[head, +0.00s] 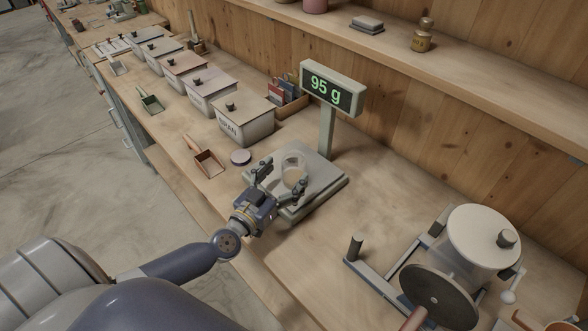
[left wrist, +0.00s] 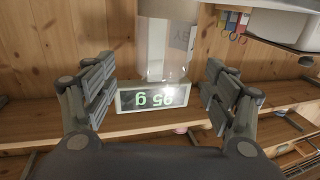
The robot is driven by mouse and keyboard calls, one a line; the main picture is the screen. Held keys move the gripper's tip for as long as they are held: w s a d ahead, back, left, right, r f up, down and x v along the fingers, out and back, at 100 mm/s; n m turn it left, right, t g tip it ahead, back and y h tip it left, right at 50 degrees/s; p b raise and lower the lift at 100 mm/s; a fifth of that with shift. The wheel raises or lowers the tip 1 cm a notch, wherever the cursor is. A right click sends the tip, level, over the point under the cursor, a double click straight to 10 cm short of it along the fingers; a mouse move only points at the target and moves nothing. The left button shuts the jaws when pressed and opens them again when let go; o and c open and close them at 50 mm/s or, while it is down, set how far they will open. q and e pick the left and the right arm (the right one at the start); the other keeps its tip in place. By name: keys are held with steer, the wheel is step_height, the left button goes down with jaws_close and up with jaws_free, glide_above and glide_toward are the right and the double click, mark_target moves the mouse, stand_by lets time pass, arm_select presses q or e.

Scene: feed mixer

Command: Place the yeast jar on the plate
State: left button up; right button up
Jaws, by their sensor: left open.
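A clear glass jar (head: 293,161), seemingly the yeast jar, stands upright on the plate of the scale (head: 323,178). The scale's display (head: 331,90) reads 95 g. My left gripper (head: 281,179) is low over the scale, with its open fingers on either side of the jar. In the left wrist view the fingers (left wrist: 160,92) are spread wide, and the clear jar (left wrist: 163,40) shows between them with faint lettering. I cannot tell whether a finger touches the glass. My right gripper is not in view.
Lidded bins (head: 245,120) line the wall side. A mixer (head: 478,240) stands at the right. A small jar (head: 422,38) sits on the shelf.

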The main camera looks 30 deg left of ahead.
mark_target(294, 162)
arm_select(q)
steer(key=shift+w+d, duration=0.1)
steer(key=shift+w, duration=2.55)
steer(key=shift+s, duration=0.1)
steer(key=c, duration=1.2)
steer(key=shift+c, duration=0.5)
steer(key=shift+r, duration=0.15)
